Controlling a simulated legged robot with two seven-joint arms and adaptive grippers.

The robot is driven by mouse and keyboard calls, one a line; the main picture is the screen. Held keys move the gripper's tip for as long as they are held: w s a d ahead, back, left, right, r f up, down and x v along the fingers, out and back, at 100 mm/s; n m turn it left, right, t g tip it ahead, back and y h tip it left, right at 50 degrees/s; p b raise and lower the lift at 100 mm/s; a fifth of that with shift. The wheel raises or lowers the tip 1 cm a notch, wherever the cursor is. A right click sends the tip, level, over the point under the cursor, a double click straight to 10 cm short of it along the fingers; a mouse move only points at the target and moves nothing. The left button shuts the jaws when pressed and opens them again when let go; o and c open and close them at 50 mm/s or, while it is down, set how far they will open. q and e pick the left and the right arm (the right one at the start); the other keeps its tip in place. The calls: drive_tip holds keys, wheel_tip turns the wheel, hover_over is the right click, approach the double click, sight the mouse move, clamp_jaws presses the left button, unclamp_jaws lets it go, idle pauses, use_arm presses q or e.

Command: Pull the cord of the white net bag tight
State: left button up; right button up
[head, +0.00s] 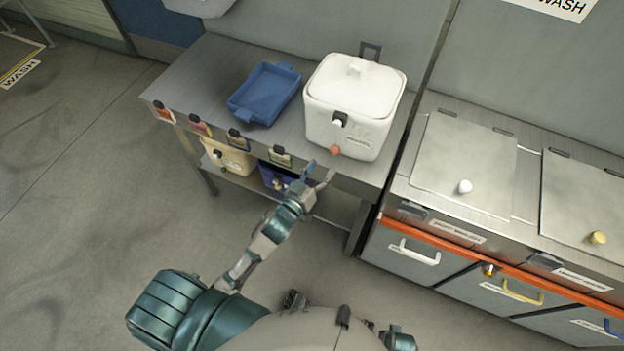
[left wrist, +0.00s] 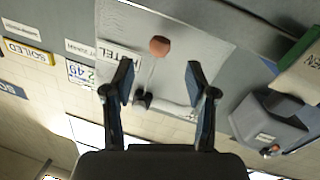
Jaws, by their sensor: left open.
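The white bag (head: 365,88), boxy with a lid-like top, stands upright on the grey table. A reddish-orange ball (head: 335,150) shows low on its front, below a small white-and-black fitting (head: 338,122). My left gripper (head: 320,172) is open and empty, just in front of and below the ball, at the table's front edge. In the left wrist view the ball (left wrist: 159,46) lies beyond the open fingertips (left wrist: 159,75), between them, apart from both. The bag's lettered front (left wrist: 185,30) is behind it. My right gripper is not in view.
A blue tray (head: 266,94) lies left of the bag on the table (head: 195,75). Coloured tags line the table's front edge. A beige bin (head: 228,158) and a dark blue bin (head: 277,178) sit below. A lidded metal cabinet (head: 465,165) stands close on the right.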

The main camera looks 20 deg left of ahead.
use_arm(q)
drive_tip(key=s, duration=0.3)
drive_tip(key=s+a, duration=0.1)
drive_tip(key=s, duration=0.1)
drive_tip(key=shift+s, duration=0.2)
drive_tip(key=s+a+f+g+y, duration=0.1)
drive_tip(key=s+f+g, duration=0.15)
drive_tip(key=f, duration=0.65)
drive_tip(key=s+a+f+m+g+y, duration=0.1)
drive_tip(key=s+f+g, duration=0.15)
drive_tip(key=f, duration=0.65)
drive_tip(key=s+a+f+g+y, duration=0.1)
drive_tip(key=s+f+g, duration=0.15)
drive_tip(key=f, duration=0.75)
drive_tip(key=s+f+m+g+p, duration=0.1)
drive_tip(key=s+f+g, duration=0.7)
drive_tip(key=s+f, duration=0.8)
drive_tip(key=s+m, duration=0.1)
drive_tip(key=s, duration=0.2)
drive_tip(key=shift+f, duration=0.4)
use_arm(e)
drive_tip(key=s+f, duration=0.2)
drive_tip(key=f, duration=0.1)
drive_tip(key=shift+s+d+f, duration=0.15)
